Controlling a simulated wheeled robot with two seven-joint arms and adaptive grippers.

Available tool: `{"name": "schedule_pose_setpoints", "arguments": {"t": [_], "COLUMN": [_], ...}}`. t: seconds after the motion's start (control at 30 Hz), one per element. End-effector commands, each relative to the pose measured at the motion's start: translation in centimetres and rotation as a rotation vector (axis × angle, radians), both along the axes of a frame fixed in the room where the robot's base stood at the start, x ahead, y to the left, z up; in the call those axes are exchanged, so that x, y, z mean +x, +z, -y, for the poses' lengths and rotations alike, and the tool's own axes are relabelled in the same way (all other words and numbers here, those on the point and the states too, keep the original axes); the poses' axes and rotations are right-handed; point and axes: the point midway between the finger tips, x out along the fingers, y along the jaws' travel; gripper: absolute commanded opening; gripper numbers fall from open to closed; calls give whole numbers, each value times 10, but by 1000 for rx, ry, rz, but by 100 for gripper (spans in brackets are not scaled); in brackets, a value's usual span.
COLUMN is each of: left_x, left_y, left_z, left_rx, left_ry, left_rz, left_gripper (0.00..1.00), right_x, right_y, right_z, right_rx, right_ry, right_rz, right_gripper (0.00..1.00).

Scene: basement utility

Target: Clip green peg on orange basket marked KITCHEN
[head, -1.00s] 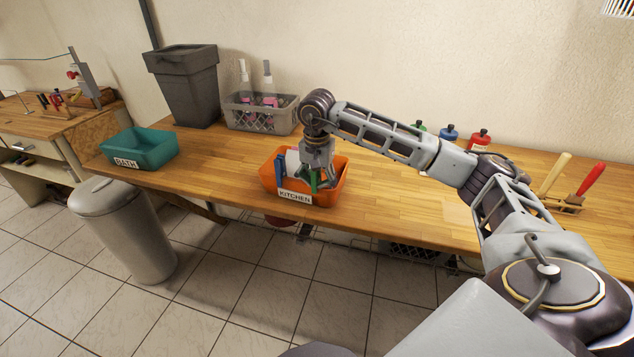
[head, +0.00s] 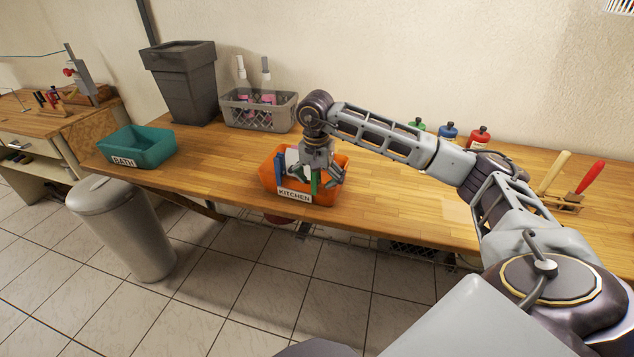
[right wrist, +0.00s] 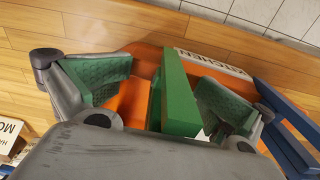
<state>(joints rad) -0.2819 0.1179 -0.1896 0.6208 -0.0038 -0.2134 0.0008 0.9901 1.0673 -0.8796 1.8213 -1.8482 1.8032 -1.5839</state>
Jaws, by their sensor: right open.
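The orange basket (head: 328,195) with the KITCHEN label (head: 294,195) stands near the front edge of the wooden bench. A green peg (head: 314,183) is upright at its front wall, to the right of the label. In the right wrist view the green peg (right wrist: 178,95) straddles the orange rim beside the label (right wrist: 213,65). My right gripper (head: 322,178) is open around the peg, with gaps on both sides between the green finger pads (right wrist: 165,90) and the peg. A blue peg (head: 280,170) sits on the same basket, further left. My left gripper is out of view.
A teal basket marked BATH (head: 138,147) stands at the left end of the bench. A grey crate with bottles (head: 258,112) and a dark bin (head: 183,85) are behind. Several coloured bottles (head: 448,131) stand at the back right. A lidded bin (head: 122,230) stands on the floor.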

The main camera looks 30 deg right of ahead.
Motion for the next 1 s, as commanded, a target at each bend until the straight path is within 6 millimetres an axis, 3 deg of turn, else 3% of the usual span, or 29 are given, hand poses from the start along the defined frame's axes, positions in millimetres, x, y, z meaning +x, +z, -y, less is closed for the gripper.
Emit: {"name": "schedule_pose_setpoints", "arguments": {"t": [1.0], "left_x": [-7], "left_y": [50], "left_z": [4], "left_rx": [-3], "left_ry": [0], "left_rz": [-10], "left_gripper": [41], "right_x": [2], "right_y": [68], "right_z": [-1], "right_rx": [3], "right_ry": [0], "right_rz": [8], "right_gripper": [93]}}
